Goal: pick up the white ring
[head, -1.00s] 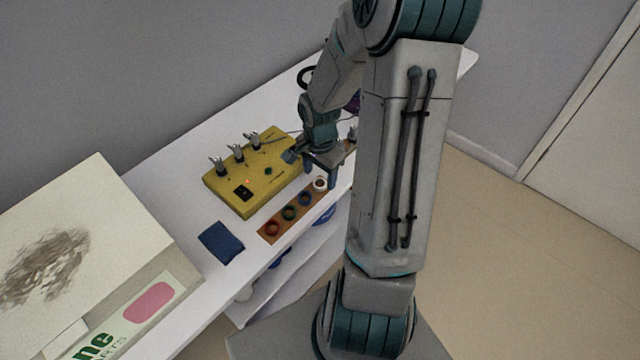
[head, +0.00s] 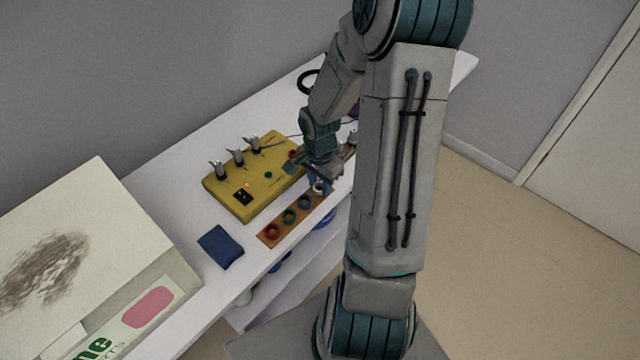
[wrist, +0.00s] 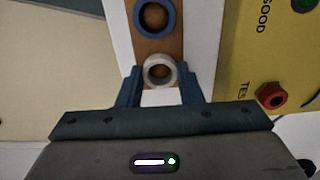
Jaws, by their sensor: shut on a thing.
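The white ring (wrist: 160,70) sits at the end of the brown strip (wrist: 175,48) in the wrist view, with brown showing through its hole. My gripper (wrist: 160,82) is shut on the white ring, one finger on each side of it. In the head view my gripper (head: 320,185) is low over the strip (head: 271,239), and the white ring (head: 320,188) is partly hidden by the fingers. I cannot tell any gap between ring and strip.
A blue ring (wrist: 155,18) is beside it; green (head: 289,215) and red (head: 272,229) rings follow along the strip. A yellow box (head: 225,187) with several metal posts stands behind. A blue pad (head: 220,246) and a large carton (head: 150,240) are to the left.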

